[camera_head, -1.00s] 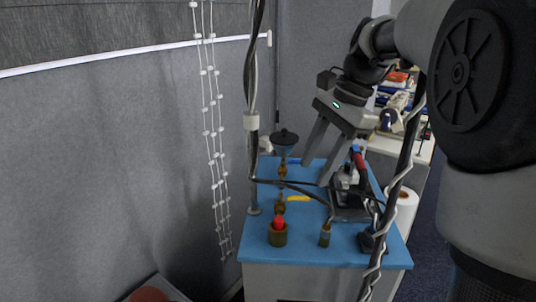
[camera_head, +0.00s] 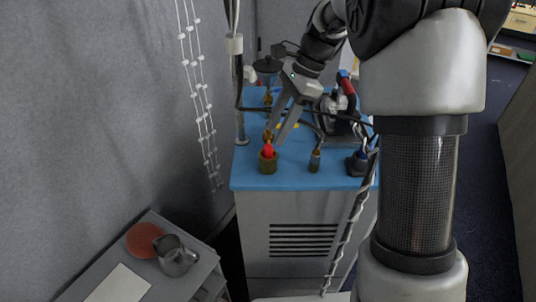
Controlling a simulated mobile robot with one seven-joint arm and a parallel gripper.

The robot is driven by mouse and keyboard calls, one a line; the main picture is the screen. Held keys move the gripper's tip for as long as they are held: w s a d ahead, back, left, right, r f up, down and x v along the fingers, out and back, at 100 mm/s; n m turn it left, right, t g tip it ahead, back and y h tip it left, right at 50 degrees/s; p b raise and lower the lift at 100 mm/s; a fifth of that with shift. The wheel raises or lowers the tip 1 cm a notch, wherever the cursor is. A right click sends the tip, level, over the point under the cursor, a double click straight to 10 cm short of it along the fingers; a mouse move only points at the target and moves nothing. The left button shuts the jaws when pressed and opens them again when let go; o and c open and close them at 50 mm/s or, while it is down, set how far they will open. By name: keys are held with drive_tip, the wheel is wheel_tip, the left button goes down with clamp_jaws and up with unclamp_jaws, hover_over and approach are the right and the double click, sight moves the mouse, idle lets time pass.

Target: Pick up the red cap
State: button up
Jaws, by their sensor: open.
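A small red cap (camera_head: 268,150) sits on a short brownish-green cylinder (camera_head: 268,164) near the front left of the blue tabletop (camera_head: 290,180). My gripper (camera_head: 273,139) is open and points down, with its two long grey fingers apart. In the picture its fingertips are just above and right of the red cap. I cannot tell from this one view whether they touch it or are behind it. Nothing shows held between the fingers.
A small bottle-like object (camera_head: 315,160) and a dark item (camera_head: 357,163) stand right of the cap. A black machine with a red handle (camera_head: 347,85) is behind. A pole (camera_head: 239,90) and cables stand close by. A lower table holds a metal pitcher (camera_head: 175,256) and a reddish disc (camera_head: 143,240).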

sight(269, 146)
drive_tip(key=shift+x, duration=2.7)
drive_tip(key=shift+w, duration=0.15)
clamp_jaws()
